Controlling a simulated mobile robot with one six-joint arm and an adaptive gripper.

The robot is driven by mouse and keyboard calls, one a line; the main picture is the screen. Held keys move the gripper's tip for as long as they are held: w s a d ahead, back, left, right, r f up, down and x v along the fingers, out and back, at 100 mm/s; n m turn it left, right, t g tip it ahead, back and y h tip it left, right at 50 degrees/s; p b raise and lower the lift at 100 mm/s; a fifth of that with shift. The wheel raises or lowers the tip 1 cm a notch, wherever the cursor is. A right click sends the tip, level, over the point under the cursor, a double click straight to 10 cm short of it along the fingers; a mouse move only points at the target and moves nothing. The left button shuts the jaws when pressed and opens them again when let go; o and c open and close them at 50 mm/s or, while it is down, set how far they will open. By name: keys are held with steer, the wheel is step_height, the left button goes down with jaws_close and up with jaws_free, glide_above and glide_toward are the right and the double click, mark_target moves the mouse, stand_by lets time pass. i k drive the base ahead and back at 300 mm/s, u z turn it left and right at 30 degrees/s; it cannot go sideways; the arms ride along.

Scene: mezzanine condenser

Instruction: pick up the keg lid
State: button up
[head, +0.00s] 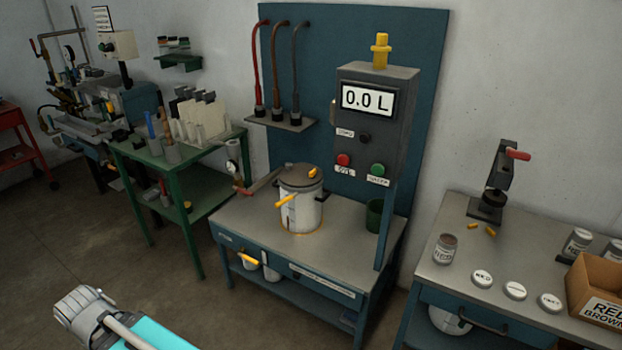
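The keg (302,213) is a pale metal pot standing on the bench below the grey control box. Its grey-brown lid (294,176) sits on top of the keg, with a small yellow-orange piece at its right. A yellow handle sticks out at the front of the keg. A grey part of my arm shows at the lower left, well away from the keg and over the floor. I cannot make out gripper fingers in this view.
The control box (376,127) reads 0.0 L and stands right of the keg. A hose and gauge (236,180) lie to its left. A dark green cup (374,214) stands at right. The right bench (447,281) holds tins, lids, a press and a cardboard box. Floor in front is clear.

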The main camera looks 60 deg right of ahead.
mark_target(297, 175)
steer(key=z, duration=2)
steer(key=i, duration=1)
steer(key=u, duration=0.05)
